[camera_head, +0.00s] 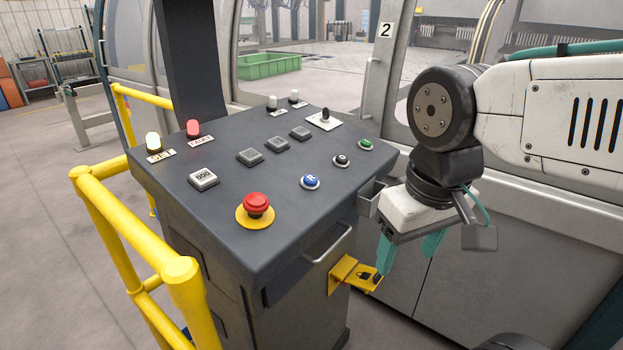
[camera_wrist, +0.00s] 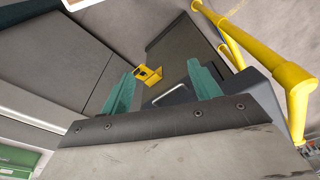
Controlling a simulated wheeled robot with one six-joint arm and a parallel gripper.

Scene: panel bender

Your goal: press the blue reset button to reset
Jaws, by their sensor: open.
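The blue reset button (camera_head: 310,182), marked with an R, sits on the sloped dark top of the control console (camera_head: 235,190), near its front right part. It stands between the red mushroom button and a black button. My gripper (camera_head: 409,256) hangs to the right of the console, fingers pointing down, apart from the button and lower than the panel top. Its two teal fingers are spread with nothing between them. The wrist view shows the fingers (camera_wrist: 163,90) spread in front of the console's side; the blue button does not show there.
A red emergency button (camera_head: 256,204) on a yellow base is left of the blue button. A black button (camera_head: 341,160) and a green button (camera_head: 365,144) are to its right. A yellow bracket (camera_head: 343,273) juts from the console front. Yellow railing (camera_head: 125,225) lines the left.

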